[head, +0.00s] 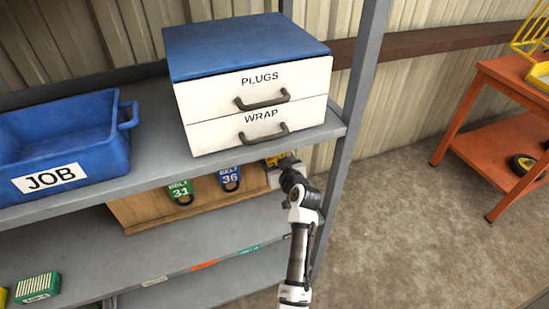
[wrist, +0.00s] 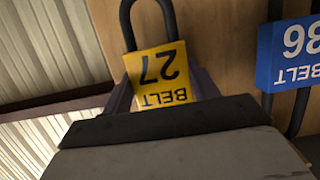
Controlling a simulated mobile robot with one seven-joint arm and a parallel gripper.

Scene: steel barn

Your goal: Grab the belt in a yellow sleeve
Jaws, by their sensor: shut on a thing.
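The belt in a yellow sleeve (wrist: 160,72) is marked BELT 27 and shows upside down in the wrist view. Its black loop rises above the sleeve against a wooden board. My gripper (wrist: 163,92) is shut on the yellow sleeve, with a finger at each side of it. In the head view a small part of the yellow sleeve (head: 275,160) shows beside my gripper (head: 283,166), under the upper shelf at the board's right end. Whether the belt still hangs on a peg is hidden.
Blue BELT 36 (head: 230,178) and green BELT 31 (head: 180,190) hang left on the wooden board (head: 150,208). The shelf above holds a PLUGS and WRAP drawer unit (head: 222,108) and a blue JOB bin (head: 95,165). A grey post (head: 355,110) stands close right of my arm.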

